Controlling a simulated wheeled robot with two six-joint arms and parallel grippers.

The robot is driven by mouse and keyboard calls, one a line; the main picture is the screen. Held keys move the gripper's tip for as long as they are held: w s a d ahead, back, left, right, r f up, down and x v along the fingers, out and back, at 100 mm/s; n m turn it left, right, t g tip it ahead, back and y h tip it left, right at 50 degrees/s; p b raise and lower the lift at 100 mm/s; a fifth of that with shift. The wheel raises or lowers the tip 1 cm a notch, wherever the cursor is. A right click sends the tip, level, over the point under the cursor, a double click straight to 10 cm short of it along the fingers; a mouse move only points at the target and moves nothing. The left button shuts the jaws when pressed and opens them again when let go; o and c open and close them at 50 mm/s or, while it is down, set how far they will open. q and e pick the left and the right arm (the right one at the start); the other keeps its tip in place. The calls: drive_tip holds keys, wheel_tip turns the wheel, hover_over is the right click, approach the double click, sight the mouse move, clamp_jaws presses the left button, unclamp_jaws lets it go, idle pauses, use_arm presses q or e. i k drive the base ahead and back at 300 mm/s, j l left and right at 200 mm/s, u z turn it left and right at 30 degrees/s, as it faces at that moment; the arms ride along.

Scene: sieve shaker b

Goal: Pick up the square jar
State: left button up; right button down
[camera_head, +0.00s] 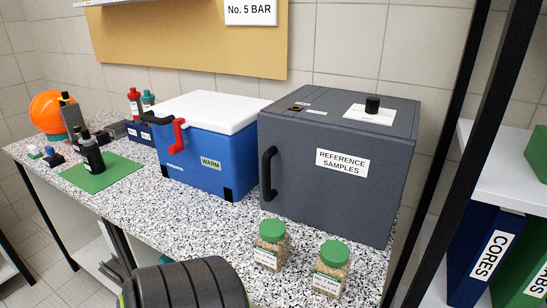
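Two clear jars with green lids and white labels stand upright on the speckled counter. Both are filled with pale grains. The left jar (269,250) stands in front of the grey cabinet, and the right jar (331,273) stands closer to the front edge. They are apart from each other. I cannot tell clearly from this view which of the two is square, and their labels are too small to read.
Behind the jars stand a grey "REFERENCE SAMPLES" cabinet (338,190) and a blue cooler (191,165) with a white lid. A black bottle (92,156) stands on a green mat (107,178) at left. A dark ribbed shape (187,287) fills the bottom edge. Shelving (510,190) stands right.

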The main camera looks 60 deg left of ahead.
sight(272, 242)
drive_tip(key=j+u, duration=0.1)
drive_tip(key=u, duration=0.3)
drive_tip(key=j+u, duration=0.15)
drive_tip(key=u, duration=0.3)
drive_tip(key=j+u, duration=0.1)
drive_tip(key=u, duration=0.3)
drive_tip(key=j+u, duration=0.15)
drive_tip(key=u, duration=0.3)
